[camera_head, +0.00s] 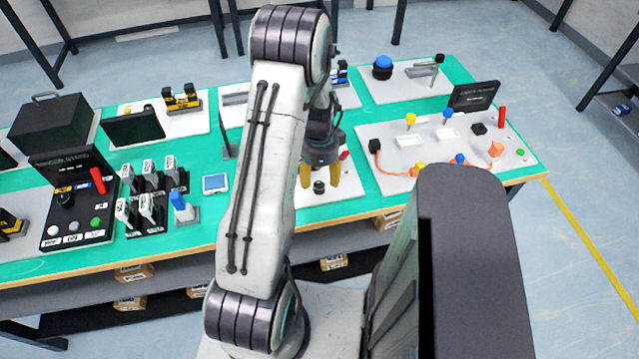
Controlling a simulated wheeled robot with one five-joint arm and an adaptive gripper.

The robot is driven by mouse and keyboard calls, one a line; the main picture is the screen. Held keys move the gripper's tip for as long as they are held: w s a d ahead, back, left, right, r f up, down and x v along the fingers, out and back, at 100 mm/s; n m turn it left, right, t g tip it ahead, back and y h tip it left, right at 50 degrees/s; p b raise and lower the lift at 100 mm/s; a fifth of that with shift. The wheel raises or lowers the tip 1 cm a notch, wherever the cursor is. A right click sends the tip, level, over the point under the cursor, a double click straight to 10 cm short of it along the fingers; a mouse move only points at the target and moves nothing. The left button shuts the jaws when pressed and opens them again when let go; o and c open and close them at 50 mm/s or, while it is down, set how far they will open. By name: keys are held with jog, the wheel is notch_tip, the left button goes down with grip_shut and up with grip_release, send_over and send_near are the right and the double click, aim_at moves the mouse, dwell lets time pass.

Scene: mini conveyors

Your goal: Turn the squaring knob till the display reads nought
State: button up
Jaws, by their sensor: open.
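My gripper (320,180) points down with its two yellow fingers spread apart. It is above a white panel (345,190) near the front middle of the green bench. A small black knob (319,188) stands on that panel and shows just below and between the fingertips. I cannot tell whether the fingers are around it or still above it. It may be the squaring knob, but no label on it can be read. My arm hides part of the panel, and no display reading for it can be seen.
Left of my arm are a small blue-screened device (215,184), several black-and-white switch units and a black control box (80,215) with a red lever (98,180). Right is a white board (395,185) with coloured plugs. A red button (344,155) is close beside my gripper.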

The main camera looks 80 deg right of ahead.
aim_at(320, 185)
jog(key=shift+f, duration=2.1)
grip_shut()
jog(key=shift+f+n, duration=0.1)
jog(key=shift+n, duration=0.3)
